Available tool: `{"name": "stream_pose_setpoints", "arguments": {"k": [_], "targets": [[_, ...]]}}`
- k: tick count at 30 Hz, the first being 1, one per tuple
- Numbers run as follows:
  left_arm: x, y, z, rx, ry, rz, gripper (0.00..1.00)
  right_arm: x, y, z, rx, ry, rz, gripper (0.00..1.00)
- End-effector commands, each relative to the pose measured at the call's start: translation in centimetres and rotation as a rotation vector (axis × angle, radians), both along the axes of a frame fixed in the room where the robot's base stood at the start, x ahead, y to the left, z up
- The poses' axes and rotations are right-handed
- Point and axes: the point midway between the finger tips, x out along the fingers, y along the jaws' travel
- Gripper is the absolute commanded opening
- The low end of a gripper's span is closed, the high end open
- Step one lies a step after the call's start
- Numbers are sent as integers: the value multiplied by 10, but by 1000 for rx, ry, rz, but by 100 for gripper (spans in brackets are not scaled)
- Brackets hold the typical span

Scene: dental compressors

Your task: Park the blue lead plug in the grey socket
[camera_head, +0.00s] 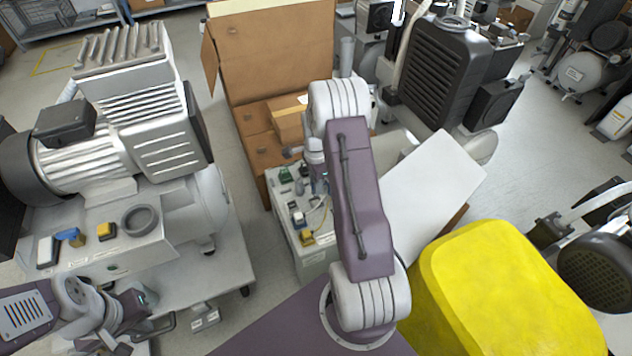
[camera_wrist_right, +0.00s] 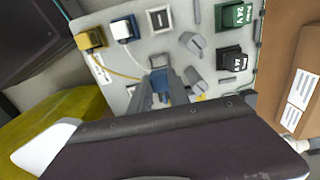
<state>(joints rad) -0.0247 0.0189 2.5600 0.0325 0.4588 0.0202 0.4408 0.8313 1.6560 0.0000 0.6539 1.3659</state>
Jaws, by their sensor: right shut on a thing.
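My right gripper (camera_wrist_right: 168,84) is shut on a blue plug (camera_wrist_right: 158,80), held over the pale panel (camera_wrist_right: 210,14). The fingers hide much of this plug. A square grey socket (camera_wrist_right: 160,19) with a light frame is on the panel, farther up in the right wrist view and apart from the held plug. In the head view my right arm hides most of the right gripper (camera_head: 319,184) above the panel. My left gripper (camera_head: 128,318) is at the lower left, by the compressor cart; its fingers are unclear.
A yellow plug (camera_wrist_right: 91,39) and a white-and-blue plug (camera_wrist_right: 123,29) sit on the panel with thin leads. Grey knobs (camera_wrist_right: 192,42), a green block (camera_wrist_right: 236,15) and a black block (camera_wrist_right: 232,59) are nearby. A cardboard box (camera_head: 270,50) stands behind, a yellow cover (camera_head: 500,290) right.

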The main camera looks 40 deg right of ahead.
Motion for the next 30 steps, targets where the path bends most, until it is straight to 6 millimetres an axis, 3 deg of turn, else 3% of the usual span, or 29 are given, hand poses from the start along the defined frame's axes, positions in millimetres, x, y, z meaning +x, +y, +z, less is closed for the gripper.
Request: {"name": "stream_pose_setpoints", "arguments": {"k": [18, 30], "targets": [[0, 0, -18, 0, 0, 0, 0, 0, 0, -39, 0, 1, 0, 0], [0, 0, -19, 0, 0, 0, 0, 0, 0, -43, 0, 0, 0, 0]]}}
